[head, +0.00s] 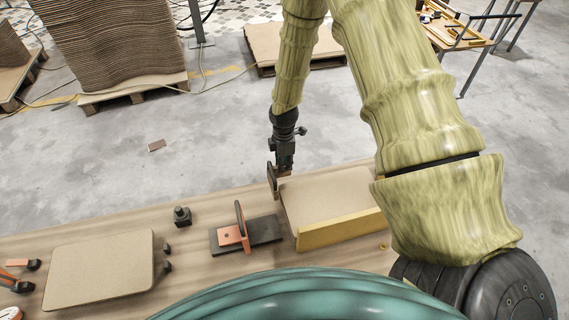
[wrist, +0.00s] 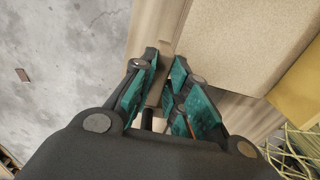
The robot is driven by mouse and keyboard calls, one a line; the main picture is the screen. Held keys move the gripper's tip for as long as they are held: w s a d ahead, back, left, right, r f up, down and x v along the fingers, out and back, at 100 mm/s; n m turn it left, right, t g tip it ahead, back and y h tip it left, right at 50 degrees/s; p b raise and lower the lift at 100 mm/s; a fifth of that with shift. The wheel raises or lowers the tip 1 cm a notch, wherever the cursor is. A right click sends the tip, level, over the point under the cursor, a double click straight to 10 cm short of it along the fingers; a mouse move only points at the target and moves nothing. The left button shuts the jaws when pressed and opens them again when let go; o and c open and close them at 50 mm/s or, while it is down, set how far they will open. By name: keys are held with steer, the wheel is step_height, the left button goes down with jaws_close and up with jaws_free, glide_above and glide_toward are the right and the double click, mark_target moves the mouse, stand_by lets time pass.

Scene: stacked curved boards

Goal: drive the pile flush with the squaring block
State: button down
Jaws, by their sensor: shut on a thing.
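The pile of tan curved boards (head: 328,192) lies on the right part of the workbench; it shows at the upper right in the wrist view (wrist: 240,40). A long yellow block (head: 340,230) runs along its near edge; I cannot tell whether this is the squaring block. My gripper (head: 279,176) points down at the pile's far left corner. In the wrist view its teal-padded fingers (wrist: 163,88) are closed around a narrow brown wooden piece (wrist: 155,92), mostly hidden by the fingers. This piece is close to the pile's edge; contact is unclear.
An orange bracket (head: 230,236) on a dark plate stands left of the pile. Further left are a small black fitting (head: 182,216) and a flat tan board (head: 100,268). Wood surface (head: 215,201) is clear behind them. Tall board stacks (head: 110,45) stand on the floor behind.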

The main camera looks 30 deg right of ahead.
steer(key=shift+r+p, duration=0.9)
steer(key=shift+r, duration=0.75)
